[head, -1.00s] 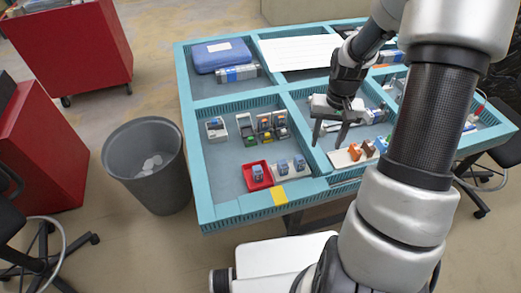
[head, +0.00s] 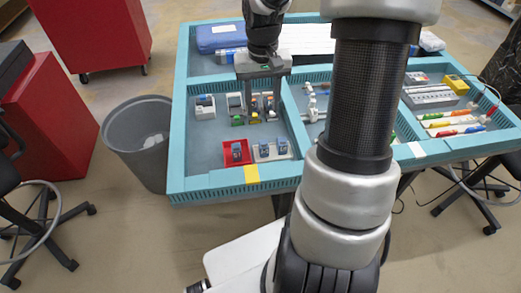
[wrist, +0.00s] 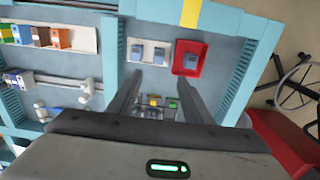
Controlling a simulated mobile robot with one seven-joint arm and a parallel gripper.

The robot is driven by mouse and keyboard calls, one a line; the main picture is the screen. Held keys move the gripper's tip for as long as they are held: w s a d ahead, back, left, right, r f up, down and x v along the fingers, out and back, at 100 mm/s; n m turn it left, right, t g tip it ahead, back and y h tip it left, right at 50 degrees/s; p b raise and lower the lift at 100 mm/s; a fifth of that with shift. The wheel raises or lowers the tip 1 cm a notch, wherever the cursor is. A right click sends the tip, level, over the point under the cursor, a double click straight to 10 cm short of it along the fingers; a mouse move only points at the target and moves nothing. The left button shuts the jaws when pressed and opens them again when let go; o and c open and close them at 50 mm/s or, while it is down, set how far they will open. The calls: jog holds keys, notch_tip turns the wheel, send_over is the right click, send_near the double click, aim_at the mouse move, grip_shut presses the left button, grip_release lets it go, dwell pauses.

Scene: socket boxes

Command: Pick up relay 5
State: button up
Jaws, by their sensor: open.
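Small blue-grey relays stand at the front of the left compartment: two on a white strip (head: 272,151) and one (head: 236,151) in a red tray (head: 153,157). The strip (wrist: 160,41) and the red tray (wrist: 188,46) also show in the wrist view. Behind them is a row of socket boxes with green and yellow parts (head: 254,117). No number is readable, so I cannot tell which is relay 5. My gripper (head: 262,108) is open and empty, pointing down over the socket row. In the wrist view its fingers (wrist: 158,78) frame the green and yellow parts, partly hidden below.
A white box (head: 205,107) stands left of the row. Teal dividers (head: 293,125) separate the compartments. A blue case (head: 219,37) lies at the back left. Coloured parts on another white strip (wrist: 75,37) lie in the neighbouring compartment. A grey bin (head: 140,140) stands left of the table.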

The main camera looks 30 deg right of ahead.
send_over(264, 142)
jog(key=f, duration=0.9)
jog(key=shift+a+f+b, duration=0.25)
jog(key=shift+a+b, duration=0.05)
jog(key=shift+b, duration=0.1)
jog(key=shift+d+f, duration=0.2)
jog(key=shift+f, duration=2.55)
grip_shut()
